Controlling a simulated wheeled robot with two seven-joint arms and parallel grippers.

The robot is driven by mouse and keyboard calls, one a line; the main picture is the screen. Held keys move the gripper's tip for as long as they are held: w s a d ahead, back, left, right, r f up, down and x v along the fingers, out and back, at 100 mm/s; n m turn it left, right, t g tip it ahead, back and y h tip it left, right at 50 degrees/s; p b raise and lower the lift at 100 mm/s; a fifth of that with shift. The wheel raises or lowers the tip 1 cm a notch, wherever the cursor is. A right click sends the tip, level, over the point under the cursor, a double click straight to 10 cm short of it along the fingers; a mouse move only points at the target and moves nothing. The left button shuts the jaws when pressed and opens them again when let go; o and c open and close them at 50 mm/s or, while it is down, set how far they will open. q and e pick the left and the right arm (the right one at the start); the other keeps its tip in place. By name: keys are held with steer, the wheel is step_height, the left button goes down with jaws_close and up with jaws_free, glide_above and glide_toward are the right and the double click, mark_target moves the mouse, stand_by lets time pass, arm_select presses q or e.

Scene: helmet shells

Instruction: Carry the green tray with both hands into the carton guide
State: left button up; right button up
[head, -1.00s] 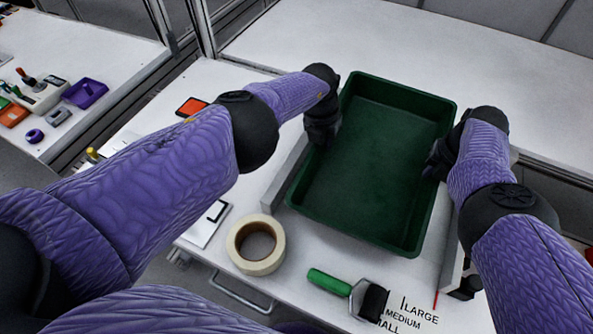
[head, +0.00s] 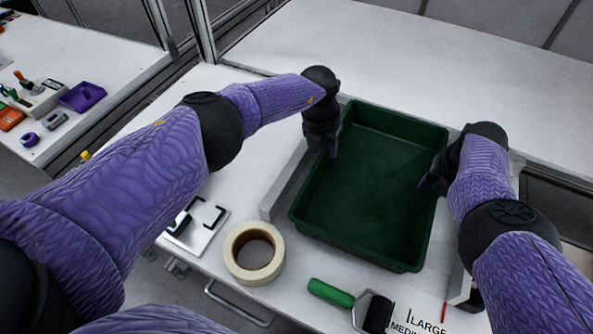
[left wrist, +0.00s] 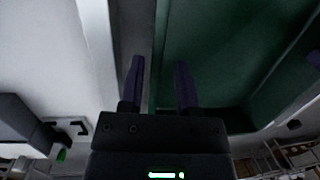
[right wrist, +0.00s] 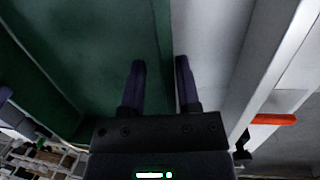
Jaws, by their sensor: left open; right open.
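The green tray (head: 365,190) is empty and lies between two grey rails of the carton guide, the left rail (head: 287,186) and the right rail (head: 457,285). My left gripper (head: 328,150) is at the tray's left wall, and my right gripper (head: 428,184) is at its right wall. In the left wrist view the open fingers (left wrist: 160,85) stand on either side of the tray's rim (left wrist: 157,60). In the right wrist view the open fingers (right wrist: 160,85) likewise straddle the opposite rim (right wrist: 163,40). The tray's underside is hidden.
A tape roll (head: 253,252) and a green-handled roller (head: 345,300) lie in front of the tray, near printed size labels. A plate with black brackets (head: 200,222) is at left. A bare white surface (head: 400,60) lies beyond. A side table (head: 70,75) holds small items.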

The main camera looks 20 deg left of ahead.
steer(key=shift+s+d+r, duration=0.1)
steer(key=shift+d+r, duration=0.15)
steer(key=shift+r, duration=0.1)
arm_select(q)
step_height(320, 180, up, 9)
steer(key=s+a, duration=0.1)
steer(key=shift+s+r, duration=0.15)
arm_select(e)
step_height(320, 180, up, 11)
steer(key=s, duration=0.1)
steer(key=shift+s+d, duration=0.2)
steer(key=shift+d, duration=0.2)
arm_select(q)
steer(key=shift+s+a, duration=0.1)
arm_select(e)
steer(key=shift+s, duration=0.1)
